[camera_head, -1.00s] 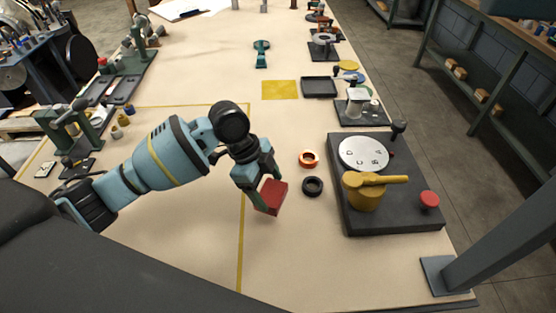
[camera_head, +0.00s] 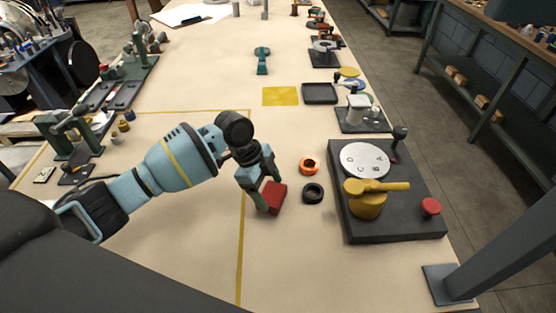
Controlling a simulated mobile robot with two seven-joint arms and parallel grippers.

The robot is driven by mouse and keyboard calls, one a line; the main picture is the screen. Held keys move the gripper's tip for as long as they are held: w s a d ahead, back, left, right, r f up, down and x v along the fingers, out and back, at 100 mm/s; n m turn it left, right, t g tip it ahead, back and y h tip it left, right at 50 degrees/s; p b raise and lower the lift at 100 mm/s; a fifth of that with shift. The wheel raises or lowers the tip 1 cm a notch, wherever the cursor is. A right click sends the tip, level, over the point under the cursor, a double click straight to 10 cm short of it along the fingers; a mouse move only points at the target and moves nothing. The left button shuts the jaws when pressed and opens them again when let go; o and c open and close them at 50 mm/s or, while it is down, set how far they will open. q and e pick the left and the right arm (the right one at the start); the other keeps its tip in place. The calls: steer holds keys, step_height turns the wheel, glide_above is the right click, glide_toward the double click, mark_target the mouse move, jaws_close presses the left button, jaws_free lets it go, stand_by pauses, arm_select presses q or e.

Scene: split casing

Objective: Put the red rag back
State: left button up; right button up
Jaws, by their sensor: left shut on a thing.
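The red rag (camera_head: 274,196) is a small folded red block, just right of the yellow line on the pale bench. My left gripper (camera_head: 268,194) points down over it and is shut on it, with the fingers hiding part of the rag. The rag is at or very close to the bench top; I cannot tell whether it touches. My right gripper is not in view.
A black ring (camera_head: 313,193) and an orange ring (camera_head: 309,166) lie just right of the rag. A dark base (camera_head: 400,228) with a lettered disc and yellow handle stands further right. A yellow square (camera_head: 281,96) and a black tray (camera_head: 320,93) lie beyond. The front bench is clear.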

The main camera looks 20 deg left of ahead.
arm_select(q)
steer(key=shift+f, duration=0.4)
steer(key=shift+f, duration=0.1)
steer(key=o, duration=1)
steer(key=shift+c, duration=0.2)
steer(key=shift+r, duration=0.45)
steer(key=v, duration=1.2)
steer(key=shift+d+r, duration=0.1)
